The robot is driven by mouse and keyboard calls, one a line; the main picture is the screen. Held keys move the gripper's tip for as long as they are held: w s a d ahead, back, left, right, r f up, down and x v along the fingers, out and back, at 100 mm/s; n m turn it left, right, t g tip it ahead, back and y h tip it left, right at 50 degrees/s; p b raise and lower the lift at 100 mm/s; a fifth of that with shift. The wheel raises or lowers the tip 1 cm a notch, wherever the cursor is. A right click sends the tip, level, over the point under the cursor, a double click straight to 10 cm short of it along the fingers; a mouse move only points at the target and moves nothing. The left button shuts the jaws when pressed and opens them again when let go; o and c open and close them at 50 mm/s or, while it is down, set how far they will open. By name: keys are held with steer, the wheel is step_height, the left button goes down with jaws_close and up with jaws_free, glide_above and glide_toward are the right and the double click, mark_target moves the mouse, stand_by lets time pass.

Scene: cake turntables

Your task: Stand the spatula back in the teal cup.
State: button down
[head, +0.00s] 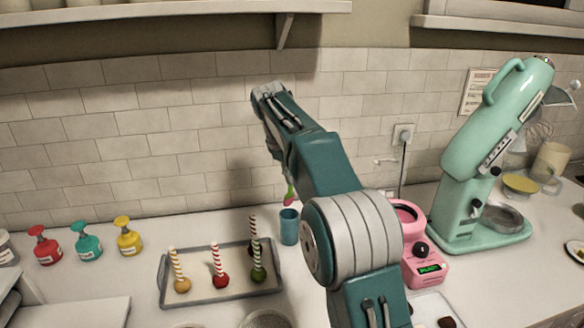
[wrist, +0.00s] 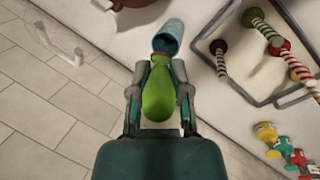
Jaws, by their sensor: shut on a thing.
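The spatula (wrist: 158,92) is green in the wrist view, held between the two fingers of my gripper (wrist: 157,78). In the head view, a small green and pink part of the spatula (head: 290,192) shows just above the teal cup (head: 289,229), beside my arm. The cup stands upright on the counter. In the wrist view the blue-teal cup (wrist: 170,30) lies just beyond the spatula's far end; I cannot tell whether they touch. My fingertips are hidden behind my arm in the head view.
A grey tray (head: 205,300) with several striped-stick treats stands left of the cup. A pink appliance (head: 425,270) and a mint stand mixer (head: 490,160) are to the right. Red, teal and yellow pump bottles (head: 87,243) stand at the left. A tiled wall is behind.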

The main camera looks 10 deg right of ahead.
step_height(320, 180, down, 10)
stand_by(1.1)
steer(key=shift+r, duration=0.1)
steer(key=c, duration=0.5)
jaws_free()
steer(key=shift+r, duration=0.1)
steer(key=v, duration=1.1)
steer(key=shift+a+r, duration=0.25)
steer(key=shift+r, duration=0.05)
